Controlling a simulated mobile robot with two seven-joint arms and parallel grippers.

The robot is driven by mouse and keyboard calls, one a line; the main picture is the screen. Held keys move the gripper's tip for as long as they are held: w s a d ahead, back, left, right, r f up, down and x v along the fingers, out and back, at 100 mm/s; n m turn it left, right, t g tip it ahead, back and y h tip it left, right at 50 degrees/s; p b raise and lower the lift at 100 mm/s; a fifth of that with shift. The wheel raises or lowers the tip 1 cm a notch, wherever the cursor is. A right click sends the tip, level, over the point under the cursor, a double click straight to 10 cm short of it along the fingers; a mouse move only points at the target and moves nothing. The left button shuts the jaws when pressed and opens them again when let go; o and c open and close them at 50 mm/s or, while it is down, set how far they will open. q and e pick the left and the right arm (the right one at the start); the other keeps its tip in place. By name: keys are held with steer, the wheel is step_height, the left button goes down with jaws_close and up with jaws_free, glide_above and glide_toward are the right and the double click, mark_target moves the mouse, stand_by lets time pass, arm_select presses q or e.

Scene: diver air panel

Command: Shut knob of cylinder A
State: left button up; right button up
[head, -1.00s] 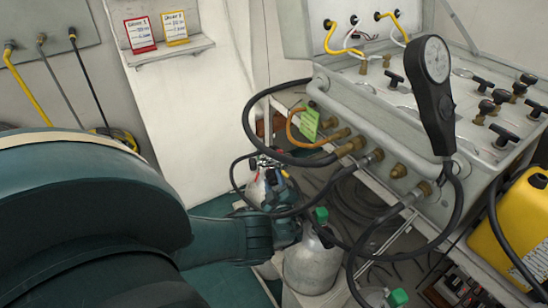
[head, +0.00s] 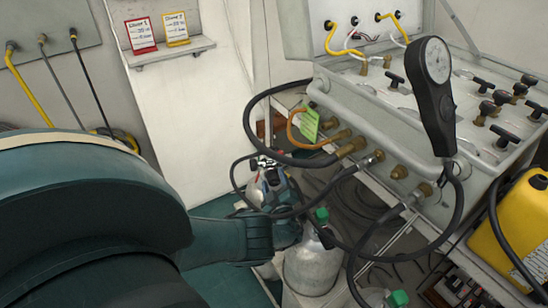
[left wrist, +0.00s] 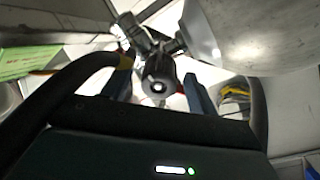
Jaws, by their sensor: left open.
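In the head view a pale metal cylinder (head: 257,190) with a dark valve (head: 262,162) on top stands below the panel, partly hidden behind my left gripper (head: 284,200). In the left wrist view a dark round knob (left wrist: 158,84) on a valve lies between the two blue fingers of my left gripper (left wrist: 157,94). The fingers are open, with the knob between them; I cannot tell whether they touch it. A metal cylinder body (left wrist: 250,35) fills the upper right there. I can read no letter on any cylinder. My right gripper is not in view.
A grey cylinder (head: 311,270) with a green top (head: 321,215) stands close to my left gripper. Black hoses (head: 340,180) loop around the valve area. The air panel (head: 400,120) with its gauge (head: 437,60) rises at right, beside a yellow container (head: 515,230).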

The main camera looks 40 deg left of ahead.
mark_target(274, 178)
arm_select(q)
steer(key=shift+r+p, duration=0.3)
steer(key=shift+p, duration=0.05)
step_height(274, 178, up, 4)
steer(key=p, duration=0.3)
steer(key=shift+f+p, duration=0.1)
steer(key=shift+p, duration=0.3)
step_height(274, 178, up, 5)
steer(key=p, duration=0.4)
steer(key=shift+f+p, duration=0.15)
steer(key=shift+p, duration=0.15)
steer(key=shift+r+p, duration=0.5)
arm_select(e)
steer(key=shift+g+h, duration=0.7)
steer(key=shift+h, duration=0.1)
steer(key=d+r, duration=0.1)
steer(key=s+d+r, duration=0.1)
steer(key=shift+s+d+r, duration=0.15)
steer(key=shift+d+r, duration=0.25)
arm_select(q)
steer(key=shift+s+f, duration=0.1)
